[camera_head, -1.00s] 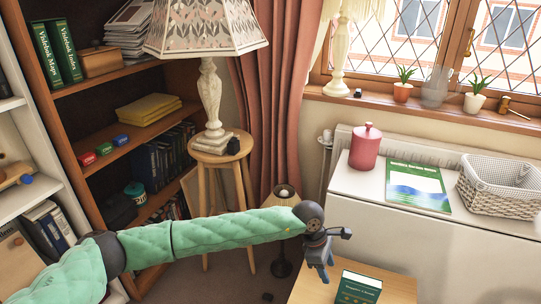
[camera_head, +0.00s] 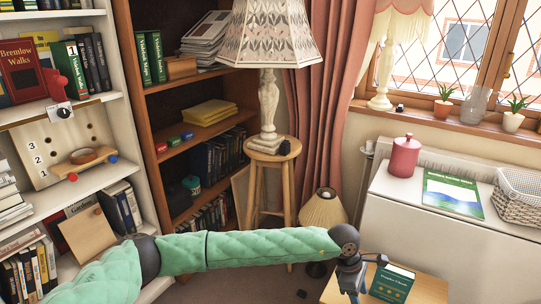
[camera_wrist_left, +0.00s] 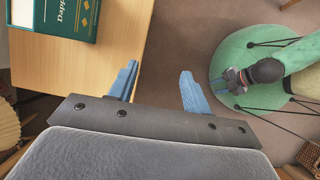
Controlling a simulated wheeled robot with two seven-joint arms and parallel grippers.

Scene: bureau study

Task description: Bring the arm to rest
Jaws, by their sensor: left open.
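My left arm in its green quilted sleeve reaches in from the lower left of the head view. Its gripper (camera_head: 350,284) is just left of a green book (camera_head: 392,283) on a low wooden table (camera_head: 428,291). In the left wrist view the two blue fingers (camera_wrist_left: 157,88) are apart with nothing between them. The wooden table (camera_wrist_left: 95,72) and the green book (camera_wrist_left: 58,18) lie at the left there. My right gripper (camera_wrist_left: 234,80) shows small at the right of that view; its jaws are too unclear to read. It is not in the head view.
A round wooden stool (camera_head: 270,150) holds a lamp (camera_head: 268,105). A smaller lamp (camera_head: 323,208) stands below, beyond my left forearm. Bookshelves (camera_head: 134,75) fill the left. A white cabinet (camera_head: 420,235) with a pink canister (camera_head: 405,156) stands at the right. Carpet (camera_wrist_left: 180,40) is clear beside the table.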

